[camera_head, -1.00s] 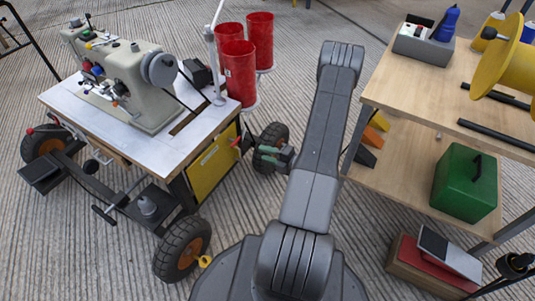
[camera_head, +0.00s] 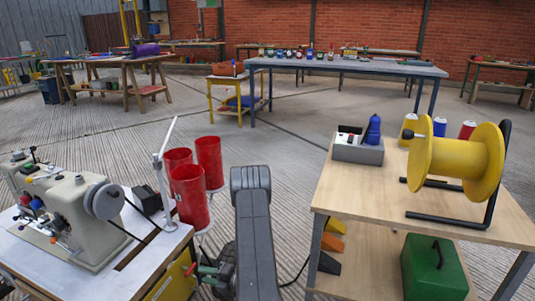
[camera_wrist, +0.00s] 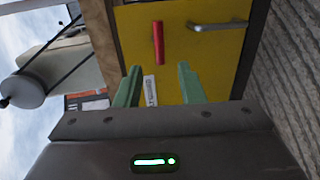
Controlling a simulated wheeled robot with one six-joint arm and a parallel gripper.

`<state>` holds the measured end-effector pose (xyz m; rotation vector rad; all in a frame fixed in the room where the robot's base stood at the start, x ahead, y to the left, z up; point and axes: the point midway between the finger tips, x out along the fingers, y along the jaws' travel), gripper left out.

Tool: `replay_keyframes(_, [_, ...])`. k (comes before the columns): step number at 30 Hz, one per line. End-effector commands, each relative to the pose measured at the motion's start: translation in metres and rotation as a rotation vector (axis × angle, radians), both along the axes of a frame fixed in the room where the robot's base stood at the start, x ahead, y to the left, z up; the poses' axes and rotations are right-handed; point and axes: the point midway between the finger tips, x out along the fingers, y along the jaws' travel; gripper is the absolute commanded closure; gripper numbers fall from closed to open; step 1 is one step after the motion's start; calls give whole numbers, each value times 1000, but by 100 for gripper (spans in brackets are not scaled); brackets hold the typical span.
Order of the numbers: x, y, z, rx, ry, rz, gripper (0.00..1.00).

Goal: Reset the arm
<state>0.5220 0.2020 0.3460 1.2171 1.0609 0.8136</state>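My gripper (camera_head: 203,270) is low beside the sewing machine table, at the bottom of the head view. In the wrist view its two green fingers (camera_wrist: 158,85) are apart with nothing held between them. A red handle (camera_wrist: 158,42) on a yellow cabinet front (camera_wrist: 205,65) shows just beyond the fingertips, apart from them as far as I can see. My arm is bent in front of me, its dark upper link rising in the middle of the head view.
The sewing machine (camera_head: 72,215) stands on a white-topped table (camera_head: 150,245) at left, with red cylinders (camera_head: 190,195) behind. At right, a wooden bench (camera_head: 370,185) carries a yellow spool (camera_head: 455,160) and has a green box (camera_head: 432,268) below. Open floor lies beyond.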

Motion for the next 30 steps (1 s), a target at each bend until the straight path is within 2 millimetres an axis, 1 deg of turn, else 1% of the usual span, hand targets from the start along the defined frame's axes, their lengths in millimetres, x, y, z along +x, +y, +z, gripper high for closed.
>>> replay_keyframes(1, [2,9,-4,0,-1,4,64])
replay_keyframes(6, [11,34,-9,1,-2,3,64])
replay_keyframes(12, [19,54,-12,1,-2,1,64])
replay_keyframes(18, [21,61,-12,2,-1,0,64])
replay_keyframes(27, [21,61,-12,1,-1,-1,64])
replay_keyframes(30, [21,58,-11,1,0,-2,64])
